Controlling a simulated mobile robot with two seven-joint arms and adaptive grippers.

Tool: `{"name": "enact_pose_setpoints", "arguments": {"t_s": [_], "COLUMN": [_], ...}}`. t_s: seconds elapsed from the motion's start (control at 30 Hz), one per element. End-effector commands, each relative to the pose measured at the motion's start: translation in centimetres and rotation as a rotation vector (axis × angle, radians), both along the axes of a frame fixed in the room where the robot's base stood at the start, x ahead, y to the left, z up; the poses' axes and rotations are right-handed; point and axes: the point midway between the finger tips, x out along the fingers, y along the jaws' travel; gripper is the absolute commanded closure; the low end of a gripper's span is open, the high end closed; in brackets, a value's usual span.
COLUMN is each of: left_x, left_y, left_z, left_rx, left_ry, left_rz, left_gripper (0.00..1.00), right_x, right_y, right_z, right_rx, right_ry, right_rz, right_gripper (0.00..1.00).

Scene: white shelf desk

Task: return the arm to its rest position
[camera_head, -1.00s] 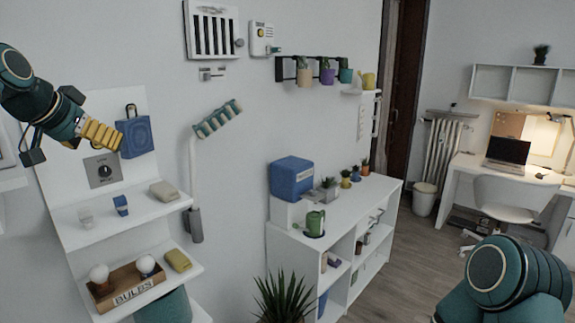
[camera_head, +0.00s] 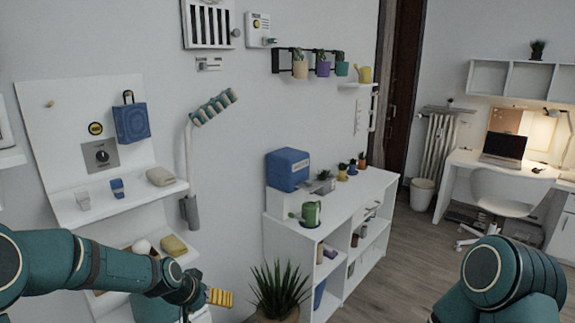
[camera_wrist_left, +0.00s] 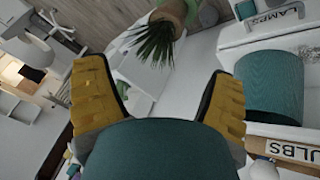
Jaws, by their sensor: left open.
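My left arm comes in from the left in the head view, low across the white shelf desk. My left gripper (camera_head: 220,298) is at its right end, beside the lower shelf and left of the spiky potted plant (camera_head: 280,288). In the left wrist view its two yellow fingers (camera_wrist_left: 160,105) stand wide apart with nothing between them. The arm hides most of the bulb box, whose lettered edge (camera_wrist_left: 290,148) shows in the left wrist view. My right arm shows as a teal rounded link at the lower right of the head view; its gripper is out of view.
The shelf desk (camera_head: 75,140) holds a blue bag (camera_head: 131,122), a dial plate and small items on its upper shelf. A yellow sponge-like block (camera_head: 174,246) lies on the lower shelf. A white cabinet (camera_head: 345,205) stands right of the plant. Open floor lies beyond it.

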Motion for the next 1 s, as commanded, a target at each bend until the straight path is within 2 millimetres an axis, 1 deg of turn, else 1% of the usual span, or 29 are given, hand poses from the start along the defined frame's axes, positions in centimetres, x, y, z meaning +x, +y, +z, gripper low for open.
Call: {"name": "enact_pose_setpoints", "arguments": {"t_s": [0.03,0.07,0.1,0.17,0.2,0.27,0.3,0.4,0.5,0.6,0.63,0.73,1.0], "left_x": [-1.9,-3.0,-4.5,-7.1,-9.0,-11.9,-13.9,-18.4,-21.8,-23.8,-24.2,-24.6,-24.5], "left_y": [-1.5,-2.3,-3.3,-4.7,-5.6,-6.7,-7.4,-8.6,-9.2,-9.5,-9.5,-9.6,-9.6], "left_z": [-3.3,-4.9,-7.0,-10.0,-11.8,-14.3,-15.7,-18.4,-19.9,-20.5,-20.7,-20.8,-20.7], "left_rx": [-0.013,-0.018,-0.026,-0.037,-0.042,-0.047,-0.050,-0.052,-0.050,-0.048,-0.048,-0.047,-0.047], "left_ry": [0.040,0.058,0.083,0.121,0.147,0.185,0.208,0.260,0.297,0.317,0.321,0.325,0.323], "left_rz": [0.001,0.006,0.014,0.025,0.034,0.046,0.054,0.074,0.089,0.101,0.103,0.107,0.106], "left_gripper": [0.16,0.16,0.16,0.16,0.16,0.16,0.16,0.16,0.16,0.16,0.16,0.16,0.16], "right_x": [0.0,0.0,-0.1,-0.1,-0.1,-0.2,-0.2,-0.2,-0.2,-0.2,-0.2,-0.2,-0.3], "right_y": [0.0,0.0,0.0,0.0,0.0,0.0,0.1,0.1,0.1,0.1,0.1,0.1,0.1], "right_z": [-0.5,-0.7,-0.9,-1.2,-1.4,-1.8,-2.0,-2.4,-2.7,-2.9,-2.9,-2.9,-2.9], "right_rx": [-0.001,-0.001,-0.001,-0.002,-0.002,-0.002,-0.002,-0.002,-0.002,-0.003,-0.003,-0.003,-0.002], "right_ry": [0.001,0.001,0.002,0.003,0.003,0.004,0.005,0.005,0.006,0.007,0.007,0.007,0.006], "right_rz": [0.000,0.000,0.001,0.001,0.001,0.002,0.002,0.004,0.004,0.004,0.004,0.004,0.005], "right_gripper": [0.53,0.53,0.53,0.53,0.53,0.53,0.53,0.53,0.53,0.53,0.53,0.53,0.53]}}
